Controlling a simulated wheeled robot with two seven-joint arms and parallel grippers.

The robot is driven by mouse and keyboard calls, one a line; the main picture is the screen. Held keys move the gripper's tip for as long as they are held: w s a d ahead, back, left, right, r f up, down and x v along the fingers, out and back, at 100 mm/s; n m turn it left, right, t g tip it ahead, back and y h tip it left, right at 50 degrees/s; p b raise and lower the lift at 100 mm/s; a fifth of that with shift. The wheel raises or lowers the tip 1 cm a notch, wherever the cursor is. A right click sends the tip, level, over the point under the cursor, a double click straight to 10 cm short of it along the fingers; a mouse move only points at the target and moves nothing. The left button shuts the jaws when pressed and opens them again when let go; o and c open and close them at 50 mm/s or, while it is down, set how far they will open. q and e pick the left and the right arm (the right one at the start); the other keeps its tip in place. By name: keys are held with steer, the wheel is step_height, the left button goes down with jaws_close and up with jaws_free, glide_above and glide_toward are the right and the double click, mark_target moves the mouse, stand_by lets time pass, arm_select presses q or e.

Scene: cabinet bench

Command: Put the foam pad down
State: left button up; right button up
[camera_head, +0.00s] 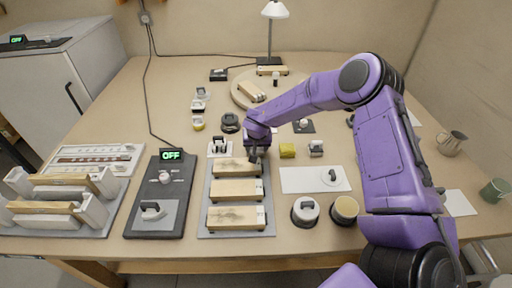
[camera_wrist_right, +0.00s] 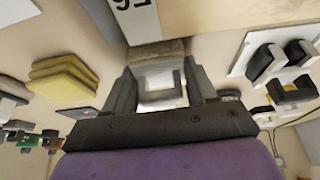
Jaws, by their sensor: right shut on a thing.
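My right gripper (camera_head: 256,155) is over the far right end of the grey tray (camera_head: 268,200), beside the farthest wooden block (camera_head: 234,168). In the right wrist view my right gripper (camera_wrist_right: 160,88) is shut on a pale, bracket-like holder with a grey-brown pad (camera_wrist_right: 156,50) at its far end; I take this as the foam pad. The pad is close to a labelled wooden block (camera_wrist_right: 215,14); whether they touch I cannot tell. In the head view the held thing is mostly hidden by the gripper. My left gripper is not in view.
Two more wooden blocks (camera_head: 235,190) lie on the tray. A yellow block (camera_head: 287,150) and a small grey holder (camera_head: 316,148) stand to the right. A white sheet (camera_head: 300,180) and round-topped pieces (camera_head: 305,210) are nearer. A panel reading OFF (camera_head: 172,155) is left.

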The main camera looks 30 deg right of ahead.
steer(key=o, duration=0.9)
steer(key=shift+f, duration=0.1)
steer(key=shift+o, duration=0.2)
steer(key=v, duration=1.2)
steer(key=shift+p, duration=0.4)
